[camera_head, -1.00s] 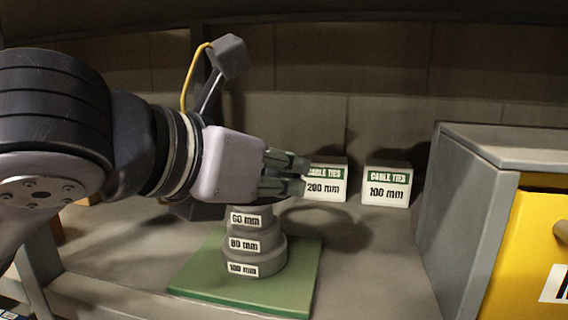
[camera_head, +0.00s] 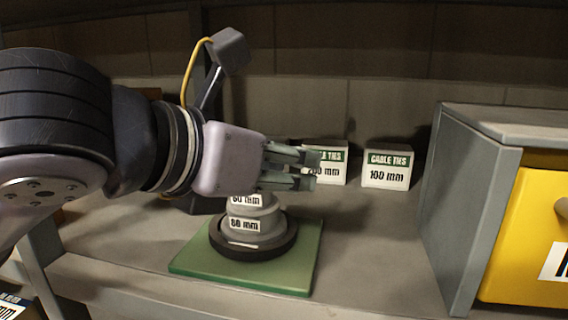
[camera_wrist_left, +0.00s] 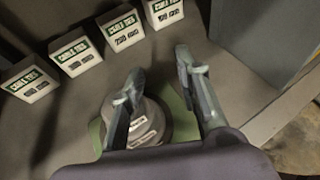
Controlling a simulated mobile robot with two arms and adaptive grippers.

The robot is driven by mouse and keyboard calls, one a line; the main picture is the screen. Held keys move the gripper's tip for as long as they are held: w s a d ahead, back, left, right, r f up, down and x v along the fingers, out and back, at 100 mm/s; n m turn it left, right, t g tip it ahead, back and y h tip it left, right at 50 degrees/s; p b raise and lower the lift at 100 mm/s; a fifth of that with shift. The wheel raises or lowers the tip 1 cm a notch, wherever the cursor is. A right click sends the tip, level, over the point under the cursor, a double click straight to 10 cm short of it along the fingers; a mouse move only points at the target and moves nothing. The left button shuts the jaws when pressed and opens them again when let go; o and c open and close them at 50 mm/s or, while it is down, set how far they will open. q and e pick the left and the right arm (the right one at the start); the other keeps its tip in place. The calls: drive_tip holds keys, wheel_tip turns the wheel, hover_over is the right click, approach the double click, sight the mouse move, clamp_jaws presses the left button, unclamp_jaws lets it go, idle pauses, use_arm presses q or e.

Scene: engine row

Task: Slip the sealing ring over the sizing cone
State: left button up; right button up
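The grey stepped sizing cone (camera_head: 268,215) stands upright on a green base plate (camera_head: 300,275). Its 60 mm and 80 mm labels show. The dark sealing ring (camera_head: 270,252) lies around the widest, lowest step and covers most of the label there. It looks about level. My left gripper (camera_head: 308,168) is above the cone, fingers apart and empty, clear of the ring. In the left wrist view the open fingers (camera_wrist_left: 165,80) reach past the cone (camera_wrist_left: 150,122), and the left finger hides part of it. I cannot make out the ring clearly there. My right gripper is not in view.
White cable-tie boxes (camera_head: 387,169) stand behind the cone, one partly behind my left fingers. A grey cabinet (camera_head: 470,200) with a yellow drawer front (camera_head: 530,240) stands at the right. The bench between plate and cabinet is free.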

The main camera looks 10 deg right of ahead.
use_arm(q)
drive_tip(key=v, duration=1.2)
